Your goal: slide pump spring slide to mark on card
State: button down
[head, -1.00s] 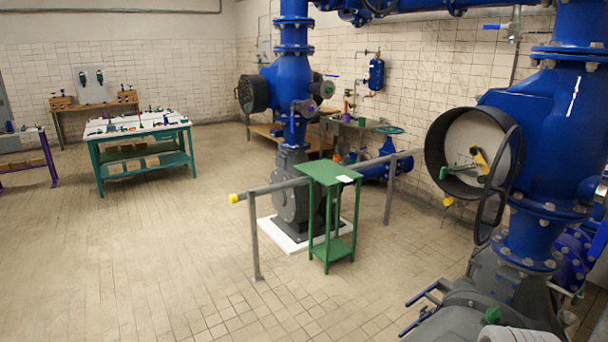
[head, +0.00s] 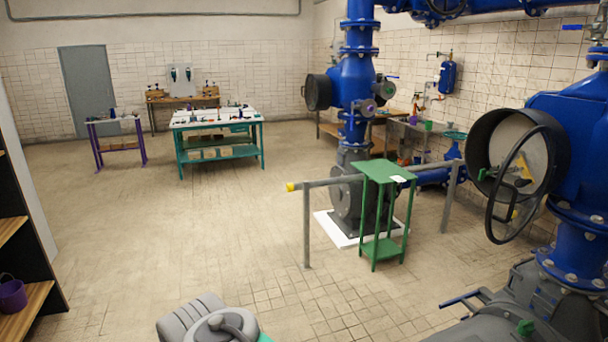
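I cannot make out the pump spring slide at this distance. A small white card (head: 398,178) lies on top of the green stand (head: 378,170) right of centre; any mark on it is too small to see. The blue pump (head: 352,82) on its grey base stands behind the stand. Part of my arm (head: 212,322) shows at the bottom edge. My gripper's fingers are not in view.
A grey rail (head: 306,228) with a yellow end stands left of the green stand. A teal table (head: 217,122) with small items and a purple table (head: 118,140) stand farther back. A shelf (head: 22,250) is at the left edge. The middle floor is clear.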

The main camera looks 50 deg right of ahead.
aim_at(484, 173)
jog(key=u, duration=0.4)
jog(key=i, duration=3.2)
jog(key=z, duration=3.4)
jog(key=i, duration=3.2)
jog(key=z, duration=1.75)
jog(key=i, duration=0.45)
jog(key=u, duration=0.65)
